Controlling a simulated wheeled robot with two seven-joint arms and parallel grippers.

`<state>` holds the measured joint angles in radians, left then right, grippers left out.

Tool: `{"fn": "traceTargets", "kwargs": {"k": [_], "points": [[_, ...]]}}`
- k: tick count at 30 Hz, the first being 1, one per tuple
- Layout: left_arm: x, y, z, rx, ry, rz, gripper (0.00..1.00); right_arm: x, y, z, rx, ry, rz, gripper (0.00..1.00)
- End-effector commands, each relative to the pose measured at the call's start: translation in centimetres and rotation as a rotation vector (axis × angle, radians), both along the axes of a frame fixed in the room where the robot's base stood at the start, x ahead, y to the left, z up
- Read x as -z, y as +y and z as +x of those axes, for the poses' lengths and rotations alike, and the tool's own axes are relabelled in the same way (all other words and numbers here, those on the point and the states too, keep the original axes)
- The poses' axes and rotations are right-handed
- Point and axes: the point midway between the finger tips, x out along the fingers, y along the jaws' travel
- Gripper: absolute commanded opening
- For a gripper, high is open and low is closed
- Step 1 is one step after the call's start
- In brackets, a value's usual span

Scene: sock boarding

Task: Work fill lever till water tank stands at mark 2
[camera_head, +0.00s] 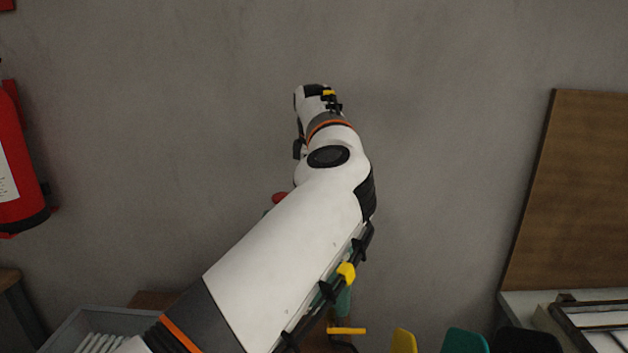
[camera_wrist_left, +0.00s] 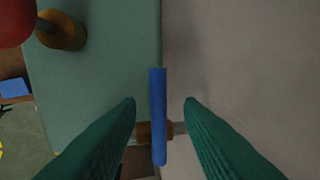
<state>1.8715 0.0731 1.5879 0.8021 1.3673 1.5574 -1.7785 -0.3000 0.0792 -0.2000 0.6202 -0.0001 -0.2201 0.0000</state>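In the left wrist view a blue lever bar (camera_wrist_left: 158,120) stands lengthwise at the edge of a green panel (camera_wrist_left: 105,75), over a brass fitting (camera_wrist_left: 145,133). I cannot tell whether this is the fill lever. My left gripper (camera_wrist_left: 160,102) is open, with one dark green finger on each side of the bar and a gap on both sides. A red round knob (camera_wrist_left: 12,22) and a brass knob (camera_wrist_left: 62,30) are at upper left. In the head view my left arm hides most of the apparatus. The water level and mark 2 are not visible. My right gripper is not in view.
In the head view a red extinguisher (camera_head: 18,170) hangs at left and a grey crate (camera_head: 90,322) is at lower left. Yellow (camera_head: 403,341) and teal (camera_head: 464,341) shapes are at the bottom. A brown board (camera_head: 580,190) stands at right. Bare wall lies behind.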

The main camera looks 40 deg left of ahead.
Motion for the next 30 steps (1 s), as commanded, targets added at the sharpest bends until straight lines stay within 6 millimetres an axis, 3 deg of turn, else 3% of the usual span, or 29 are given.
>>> {"fn": "traceTargets", "kwargs": {"k": [7, 21, 30], "points": [[-0.9, -0.1, -0.1, 0.001, -0.001, 0.001, 0.33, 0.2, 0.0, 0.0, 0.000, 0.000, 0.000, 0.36], [-9.9, -1.1, -1.5, 0.000, -0.002, 0.001, 0.33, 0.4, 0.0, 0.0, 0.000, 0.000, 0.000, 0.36], [-11.8, -1.5, -1.8, -0.001, 0.001, -0.001, 0.33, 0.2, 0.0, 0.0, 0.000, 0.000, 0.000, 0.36]]}}
